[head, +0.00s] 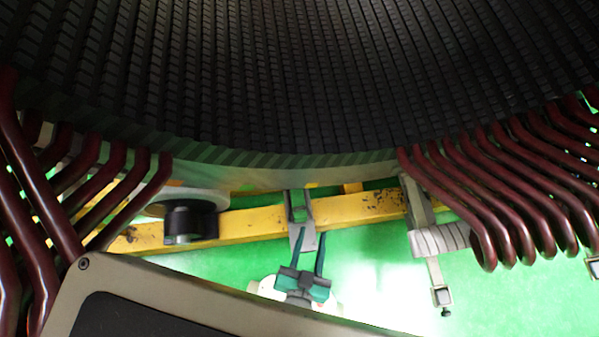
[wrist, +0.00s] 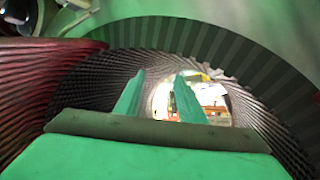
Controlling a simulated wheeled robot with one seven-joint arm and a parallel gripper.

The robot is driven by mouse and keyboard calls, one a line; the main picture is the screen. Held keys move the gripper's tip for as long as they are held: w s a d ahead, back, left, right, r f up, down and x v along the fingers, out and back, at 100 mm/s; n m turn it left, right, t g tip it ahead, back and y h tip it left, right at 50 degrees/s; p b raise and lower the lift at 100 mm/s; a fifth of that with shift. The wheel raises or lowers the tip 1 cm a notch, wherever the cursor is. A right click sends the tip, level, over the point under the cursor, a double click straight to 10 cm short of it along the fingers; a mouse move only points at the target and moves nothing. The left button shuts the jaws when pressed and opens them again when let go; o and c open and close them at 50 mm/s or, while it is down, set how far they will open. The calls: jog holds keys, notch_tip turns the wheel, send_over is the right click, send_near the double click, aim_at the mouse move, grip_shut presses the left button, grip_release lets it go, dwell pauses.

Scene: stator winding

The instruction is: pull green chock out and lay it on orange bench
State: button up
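My gripper (head: 311,235) is at the bottom centre of the head view, below a yellow beam, with its two dark teal fingers apart and pointing up the picture. In the wrist view my gripper (wrist: 159,73) has nothing between its fingers, which point toward the stator's bore. A grey bracket (head: 298,240) crosses the beam just above my gripper. A small green patch (head: 298,204) shows in its upper part; I cannot tell whether it is the green chock or the green floor behind. No orange bench is clearly seen; small orange shapes (wrist: 212,114) show through the bore.
The dark slotted stator (head: 300,80) fills the top of the head view. Dark red coil bars (head: 490,200) stand out at both sides. The yellow beam (head: 250,222) runs below it, with a black cylinder (head: 190,222) at left and a grey clamp (head: 440,240) at right.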

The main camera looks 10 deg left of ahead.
jog(key=w+a+f+m+g, duration=0.1)
jog(key=w+f+m+g, duration=0.25)
jog(key=f, duration=0.85)
jog(key=w+a+f+m+g, duration=0.1)
jog(key=w+f+m+g, duration=0.3)
jog(key=f, duration=0.8)
jog(key=m+g, duration=0.5)
jog(key=g, duration=0.1)
send_over(300, 208)
notch_tip(300, 208, down, 9)
jog(key=shift+a+r, duration=0.15)
jog(key=shift+r, duration=0.05)
jog(key=shift+n, duration=0.25)
jog(key=shift+w+f, duration=0.1)
jog(key=shift+f, duration=5.3)
jog(key=shift+c, duration=0.6)
grip_shut()
